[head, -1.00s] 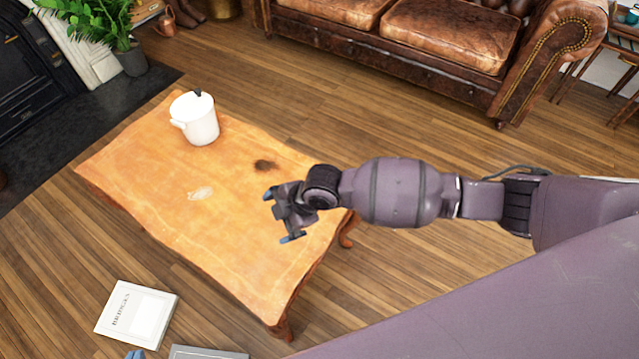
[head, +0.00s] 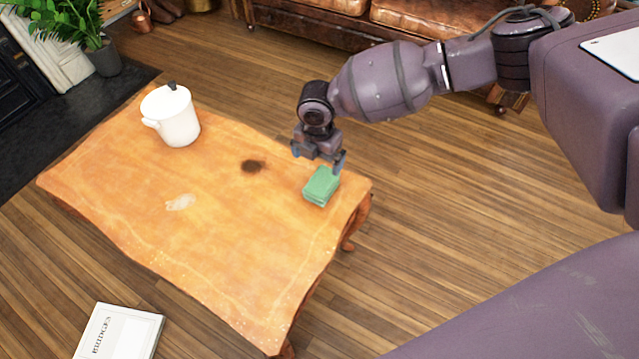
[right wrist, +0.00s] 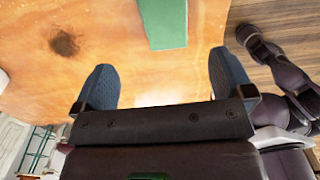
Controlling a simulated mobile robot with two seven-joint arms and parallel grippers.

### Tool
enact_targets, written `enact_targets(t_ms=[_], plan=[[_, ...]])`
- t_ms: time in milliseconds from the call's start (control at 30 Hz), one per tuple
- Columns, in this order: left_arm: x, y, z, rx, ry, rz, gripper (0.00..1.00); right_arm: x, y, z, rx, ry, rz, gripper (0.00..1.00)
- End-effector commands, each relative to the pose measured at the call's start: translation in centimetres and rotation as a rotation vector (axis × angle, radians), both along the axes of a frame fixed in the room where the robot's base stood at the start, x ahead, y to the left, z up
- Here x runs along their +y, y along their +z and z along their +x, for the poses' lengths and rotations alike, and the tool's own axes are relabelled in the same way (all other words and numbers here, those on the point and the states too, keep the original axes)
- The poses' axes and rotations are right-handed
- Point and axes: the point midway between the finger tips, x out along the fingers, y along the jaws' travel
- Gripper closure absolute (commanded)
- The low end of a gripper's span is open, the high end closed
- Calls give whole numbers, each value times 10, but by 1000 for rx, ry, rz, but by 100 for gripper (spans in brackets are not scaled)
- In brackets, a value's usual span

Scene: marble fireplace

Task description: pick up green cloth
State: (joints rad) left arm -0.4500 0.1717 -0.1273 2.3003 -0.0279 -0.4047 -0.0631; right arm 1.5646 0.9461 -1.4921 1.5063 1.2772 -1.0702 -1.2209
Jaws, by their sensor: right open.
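The green cloth (head: 321,187) is a small folded stack lying near the right end of the wooden coffee table. My right gripper (head: 320,160) is just behind it in the head view, with one fingertip close to the cloth's upper edge. In the right wrist view the green cloth (right wrist: 164,22) shows at the top, beyond the two blue fingertips (right wrist: 163,75). The fingers are spread apart with nothing between them. I cannot tell whether a fingertip touches the cloth. My left gripper is not in view.
The coffee table (head: 230,225) also holds a white lidded pot (head: 172,118) at its far left. It has a dark burn mark (head: 253,166) and a pale patch. A book (head: 120,330) lies at the lower left. A leather sofa (head: 330,35) stands behind.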

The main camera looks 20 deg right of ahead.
Motion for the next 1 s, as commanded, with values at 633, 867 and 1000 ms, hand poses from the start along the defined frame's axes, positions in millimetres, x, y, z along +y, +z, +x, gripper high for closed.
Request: enact_targets(t_ms=[633,867,1000], plan=[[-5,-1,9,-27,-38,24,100,-1,-63,-1,2,2,-1,1],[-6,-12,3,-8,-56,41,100,-5,-95,-8,9,3,-2,1],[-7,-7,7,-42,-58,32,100,-5,-109,-7,5,1,-1,1]])
